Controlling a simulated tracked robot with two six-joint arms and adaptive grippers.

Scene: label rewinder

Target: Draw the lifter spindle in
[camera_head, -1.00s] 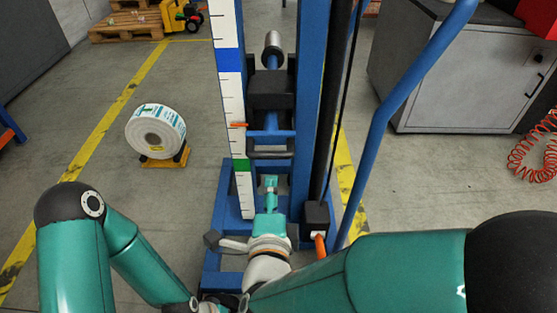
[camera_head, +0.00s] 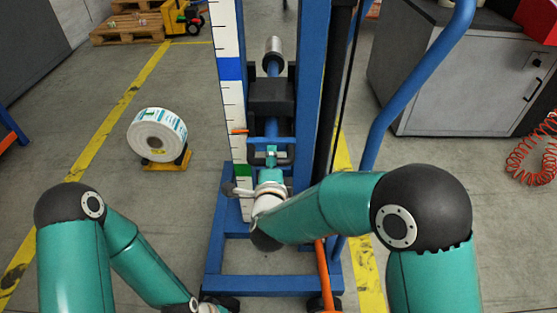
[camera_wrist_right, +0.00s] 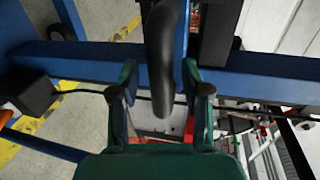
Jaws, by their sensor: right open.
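The lifter's spindle (camera_head: 274,48) is a blue bar with a grey metal end, projecting away from me behind the black carriage block (camera_head: 270,92). A dark handle bar (camera_head: 285,160) crosses the near side below the carriage. My right gripper (camera_head: 271,153) is at this handle. In the right wrist view, the thick black handle bar (camera_wrist_right: 160,50) runs between the two green fingers of my right gripper (camera_wrist_right: 160,75), which stand apart with gaps visible on both sides. My left arm shows at the lower left, but its gripper is out of view.
The lifter's blue mast (camera_head: 312,80) and striped scale (camera_head: 229,40) flank the carriage. A blue curved handrail (camera_head: 405,95) stands right of it. A grey cabinet (camera_head: 455,90) stands at the right.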

